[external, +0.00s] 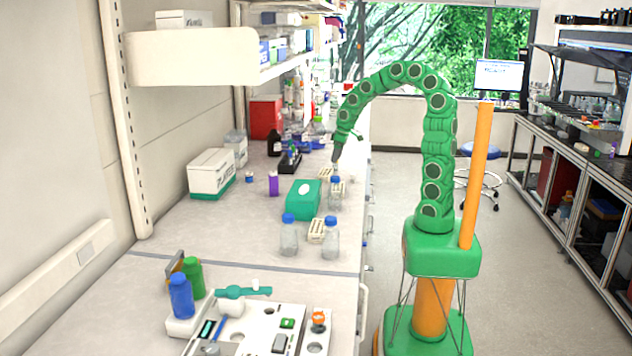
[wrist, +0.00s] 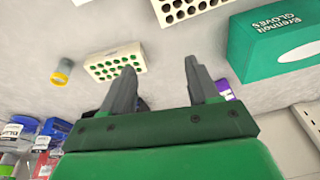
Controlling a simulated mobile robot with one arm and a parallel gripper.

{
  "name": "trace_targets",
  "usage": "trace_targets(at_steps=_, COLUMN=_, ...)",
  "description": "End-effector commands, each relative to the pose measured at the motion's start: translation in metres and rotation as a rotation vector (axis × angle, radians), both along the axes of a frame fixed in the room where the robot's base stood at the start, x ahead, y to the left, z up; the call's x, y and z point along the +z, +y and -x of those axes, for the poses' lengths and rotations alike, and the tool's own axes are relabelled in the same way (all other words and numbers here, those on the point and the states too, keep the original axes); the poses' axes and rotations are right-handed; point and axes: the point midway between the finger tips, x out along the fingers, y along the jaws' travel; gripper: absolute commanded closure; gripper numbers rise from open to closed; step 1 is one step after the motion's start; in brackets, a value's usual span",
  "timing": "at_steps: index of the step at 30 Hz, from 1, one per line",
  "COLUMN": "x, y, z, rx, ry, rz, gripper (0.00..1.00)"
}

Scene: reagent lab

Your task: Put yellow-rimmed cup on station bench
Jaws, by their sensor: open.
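A small cup with a yellow rim (wrist: 62,72) stands on the bench at the left of the wrist view, apart from my fingers. I cannot make it out in the external view. My gripper (wrist: 160,68) is open, with nothing between its fingers. In the external view my gripper (external: 336,157) hangs over the long bench, behind a clear bottle with a blue cap (external: 335,193). The near bench section (external: 135,300), which carries a white station (external: 255,335), is well in front of my gripper. I cannot tell which section is the station bench.
A white tube rack (wrist: 115,50) lies between the cup and my fingers in the wrist view, with another rack (wrist: 205,3) above. A green glove box (external: 303,199) and two blue-capped bottles (external: 289,238) (external: 330,242) stand nearer. Bare bench (external: 220,230) lies left of them.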

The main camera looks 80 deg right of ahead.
Motion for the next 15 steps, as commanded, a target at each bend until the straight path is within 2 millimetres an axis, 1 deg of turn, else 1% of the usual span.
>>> trace_targets(at_steps=1, x=-0.006, y=-0.023, z=-0.004, rx=-0.022, ry=-0.016, rz=0.005, gripper=0.4)
trace_targets(at_steps=4, x=-0.015, y=-0.067, z=-0.01, rx=-0.06, ry=-0.049, rz=0.019, gripper=0.4)
trace_targets(at_steps=6, x=-0.021, y=-0.098, z=-0.01, rx=-0.088, ry=-0.071, rz=0.033, gripper=0.4)
trace_targets(at_steps=8, x=-0.028, y=-0.123, z=-0.01, rx=-0.109, ry=-0.087, rz=0.044, gripper=0.4)
trace_targets(at_steps=9, x=-0.032, y=-0.139, z=-0.008, rx=-0.124, ry=-0.097, rz=0.052, gripper=0.4)
trace_targets(at_steps=12, x=-0.04, y=-0.171, z=-0.003, rx=-0.154, ry=-0.115, rz=0.07, gripper=0.4)
trace_targets(at_steps=15, x=-0.044, y=-0.193, z=0.001, rx=-0.173, ry=-0.127, rz=0.084, gripper=0.4)
